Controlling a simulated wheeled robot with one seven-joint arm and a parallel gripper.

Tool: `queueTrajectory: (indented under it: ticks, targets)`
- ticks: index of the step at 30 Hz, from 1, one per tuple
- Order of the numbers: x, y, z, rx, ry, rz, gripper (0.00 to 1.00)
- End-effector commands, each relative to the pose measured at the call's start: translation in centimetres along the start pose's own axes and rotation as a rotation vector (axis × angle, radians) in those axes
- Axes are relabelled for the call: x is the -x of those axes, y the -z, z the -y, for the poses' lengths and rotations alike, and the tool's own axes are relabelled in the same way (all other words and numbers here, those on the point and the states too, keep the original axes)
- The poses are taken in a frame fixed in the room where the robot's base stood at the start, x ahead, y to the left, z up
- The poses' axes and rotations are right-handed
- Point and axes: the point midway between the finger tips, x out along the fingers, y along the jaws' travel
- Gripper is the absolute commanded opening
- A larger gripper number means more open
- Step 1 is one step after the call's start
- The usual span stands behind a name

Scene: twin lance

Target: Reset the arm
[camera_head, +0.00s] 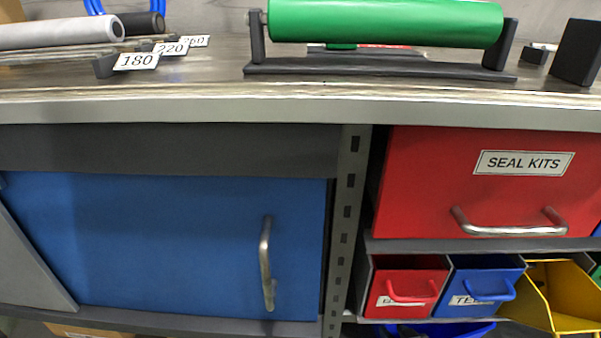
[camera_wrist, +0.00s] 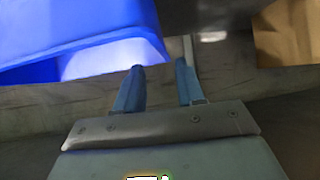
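My gripper (camera_wrist: 160,72) shows in the wrist view, with two blue-grey fingers standing apart and nothing visible between them. A blue bin (camera_wrist: 90,40) lies beyond and to the left of the fingers; I cannot tell whether the left finger touches it. My arm and gripper do not show in the head view.
A workbench (camera_head: 300,110) spans the head view, with a green cylinder (camera_head: 385,22) in a dark cradle on top. Below are a blue cabinet door (camera_head: 150,240), a red SEAL KITS drawer (camera_head: 480,190) and several small bins. A brown box (camera_wrist: 288,35) is at the wrist view's upper right.

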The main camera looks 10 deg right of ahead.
Motion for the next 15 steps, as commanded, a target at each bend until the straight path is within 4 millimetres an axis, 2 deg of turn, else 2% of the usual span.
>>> queueTrajectory:
  ticks: [4, 7, 15]
  targets:
    - [1.2, -0.9, 0.9, -0.002, -0.003, -0.003, 0.38]
    - [3.5, -2.2, 2.3, -0.008, -0.008, -0.013, 0.38]
    - [12.7, -5.1, 5.8, -0.021, -0.03, -0.063, 0.38]
